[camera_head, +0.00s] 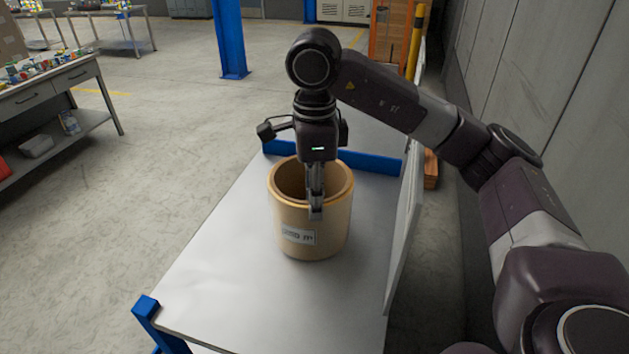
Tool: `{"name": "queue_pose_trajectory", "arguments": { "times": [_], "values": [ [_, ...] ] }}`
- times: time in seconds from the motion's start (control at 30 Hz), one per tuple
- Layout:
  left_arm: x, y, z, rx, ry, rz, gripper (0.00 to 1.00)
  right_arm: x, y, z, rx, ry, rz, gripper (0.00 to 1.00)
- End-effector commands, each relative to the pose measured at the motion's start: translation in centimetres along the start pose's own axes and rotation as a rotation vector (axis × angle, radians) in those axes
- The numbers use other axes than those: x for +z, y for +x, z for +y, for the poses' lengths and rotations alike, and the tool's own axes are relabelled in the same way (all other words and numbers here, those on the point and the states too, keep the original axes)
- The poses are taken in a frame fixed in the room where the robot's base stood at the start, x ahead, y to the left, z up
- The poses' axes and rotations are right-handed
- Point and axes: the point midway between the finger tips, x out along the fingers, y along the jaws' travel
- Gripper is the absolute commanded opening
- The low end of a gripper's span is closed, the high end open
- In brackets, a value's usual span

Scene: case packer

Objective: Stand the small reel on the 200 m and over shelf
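The reel (330,225) is a tan, hollow, thick-walled cylinder standing upright on a pale grey surface (225,270). A white label (298,236) on its front carries a length in m; its digits are too blurred to read surely. My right gripper (316,205) points down at the reel's near rim. One finger lies against the outside of the front wall and the other is hidden behind it; the gripper looks shut on the wall. My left gripper is not in view. I see no lettering that marks a shelf as 200 m and over.
A blue strip (378,163) edges the far end of the surface, and a white upright panel (404,235) closes its right side. A grey wall (560,90) stands beyond. A workbench (62,82) with small items is at the left; open floor lies between.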

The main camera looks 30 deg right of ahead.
Motion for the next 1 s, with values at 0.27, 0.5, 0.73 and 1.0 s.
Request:
{"name": "queue_pose_trajectory", "arguments": {
  "times": [0.27, 0.5, 0.73, 1.0],
  "values": [
    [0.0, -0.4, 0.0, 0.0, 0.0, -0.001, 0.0, 0.0, -3.8, -0.1, -0.002, 0.002, 0.0, 0.29],
    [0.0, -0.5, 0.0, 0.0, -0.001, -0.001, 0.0, 0.0, -4.9, 0.0, 0.0, 0.002, 0.0, 0.29],
    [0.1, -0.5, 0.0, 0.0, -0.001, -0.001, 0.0, 0.0, -4.9, 0.0, 0.001, 0.002, 0.0, 0.29],
    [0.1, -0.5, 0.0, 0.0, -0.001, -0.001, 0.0, 0.0, -4.9, 0.0, 0.001, 0.001, 0.0, 0.29]
  ]
}}
